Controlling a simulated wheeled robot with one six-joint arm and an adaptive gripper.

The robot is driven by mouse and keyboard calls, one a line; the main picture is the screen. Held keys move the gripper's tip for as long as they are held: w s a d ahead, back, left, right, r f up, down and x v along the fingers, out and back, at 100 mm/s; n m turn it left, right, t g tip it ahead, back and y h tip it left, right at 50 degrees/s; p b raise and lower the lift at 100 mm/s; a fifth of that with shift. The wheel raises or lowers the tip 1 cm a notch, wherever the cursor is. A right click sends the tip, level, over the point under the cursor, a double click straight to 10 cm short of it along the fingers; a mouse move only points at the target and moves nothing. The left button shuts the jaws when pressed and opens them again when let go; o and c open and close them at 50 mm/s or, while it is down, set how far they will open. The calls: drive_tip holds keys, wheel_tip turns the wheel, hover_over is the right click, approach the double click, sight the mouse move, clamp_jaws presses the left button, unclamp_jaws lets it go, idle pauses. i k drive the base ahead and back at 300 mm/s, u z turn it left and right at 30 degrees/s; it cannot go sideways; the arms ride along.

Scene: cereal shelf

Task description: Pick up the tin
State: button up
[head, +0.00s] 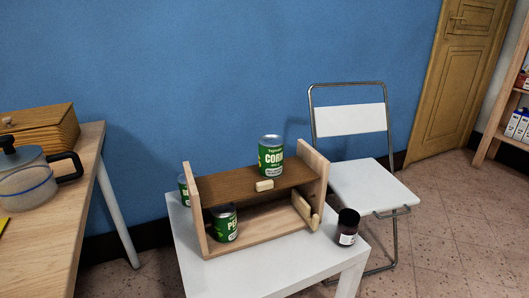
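A green tin labelled corn (271,156) stands upright on the upper board of a small wooden shelf (235,187). A second green tin (225,224) stands on the shelf's lower board, towards its left side. A third green tin (184,190) stands on the white table behind the shelf's left side panel, which partly hides it. The task does not say which tin is meant. My gripper is not in view.
The shelf stands on a white table (190,270), with a dark jar (347,227) to its right. A small pale block (264,185) lies before the corn tin. A white folding chair (372,187) stands behind right. A wooden table (55,255) with a pot (25,180) is left.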

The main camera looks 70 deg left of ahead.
sight(270, 147)
drive_tip(key=u, duration=1)
drive_tip(key=i, duration=1.05)
drive_tip(key=u, duration=1)
